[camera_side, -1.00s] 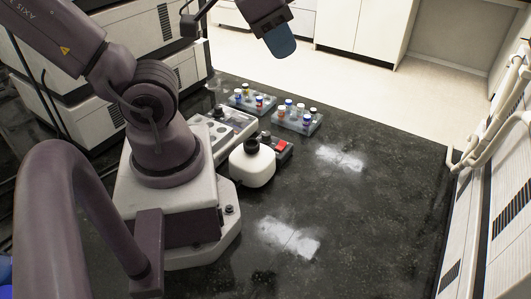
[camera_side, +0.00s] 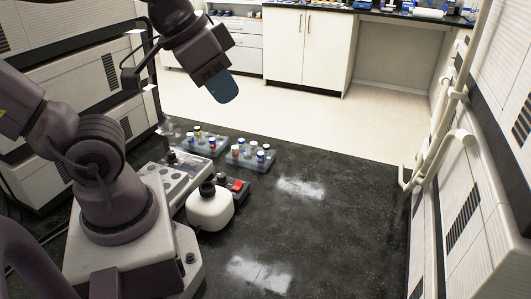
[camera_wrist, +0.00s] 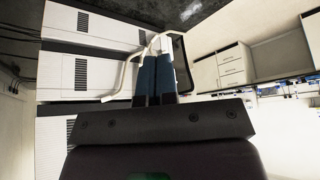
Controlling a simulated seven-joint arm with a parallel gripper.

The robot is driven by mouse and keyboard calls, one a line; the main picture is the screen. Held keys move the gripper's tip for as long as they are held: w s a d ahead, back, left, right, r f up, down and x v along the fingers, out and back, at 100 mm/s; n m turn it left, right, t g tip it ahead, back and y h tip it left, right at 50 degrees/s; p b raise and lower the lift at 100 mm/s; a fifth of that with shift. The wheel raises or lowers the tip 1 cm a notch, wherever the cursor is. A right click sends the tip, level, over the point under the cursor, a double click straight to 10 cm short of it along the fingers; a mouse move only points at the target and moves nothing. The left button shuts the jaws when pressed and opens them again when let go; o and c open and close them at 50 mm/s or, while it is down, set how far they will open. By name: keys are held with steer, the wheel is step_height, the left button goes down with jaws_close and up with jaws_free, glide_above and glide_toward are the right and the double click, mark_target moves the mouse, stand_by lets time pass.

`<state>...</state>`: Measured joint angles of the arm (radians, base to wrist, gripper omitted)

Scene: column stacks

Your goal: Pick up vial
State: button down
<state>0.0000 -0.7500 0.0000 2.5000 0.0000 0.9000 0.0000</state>
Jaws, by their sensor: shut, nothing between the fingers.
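Several small vials with blue, red, white or brown caps stand upright in two clear trays. Some vials (camera_side: 261,156) are in the right tray (camera_side: 262,168), and others (camera_side: 212,142) are in the left tray (camera_side: 197,151). Which vial the task means, I cannot tell. My gripper (camera_side: 224,90) hangs in the air, above and behind the trays in the side view, apart from every vial. In the wrist view its two blue fingers (camera_wrist: 154,78) are together, with nothing held. No vial can be made out in the wrist view.
A white bottle-like device (camera_side: 210,208) with a black top stands near my base. A small box with a red button (camera_side: 237,186) is beside it. White pipes and cabinets (camera_side: 475,190) line the right. The dark bench (camera_side: 330,225) is clear in the middle, with whitish patches.

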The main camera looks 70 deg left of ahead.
steer(key=c, duration=1.8)
jaws_free()
steer(key=shift+c, duration=0.2)
steer(key=o, duration=0.5)
steer(key=shift+f, duration=0.1)
steer(key=n+g+y, duration=0.4)
steer(key=n, duration=1)
glide_toward(266, 146)
steer(key=shift+m, duration=0.3)
steer(key=x, duration=0.9)
steer(key=shift+f, duration=0.15)
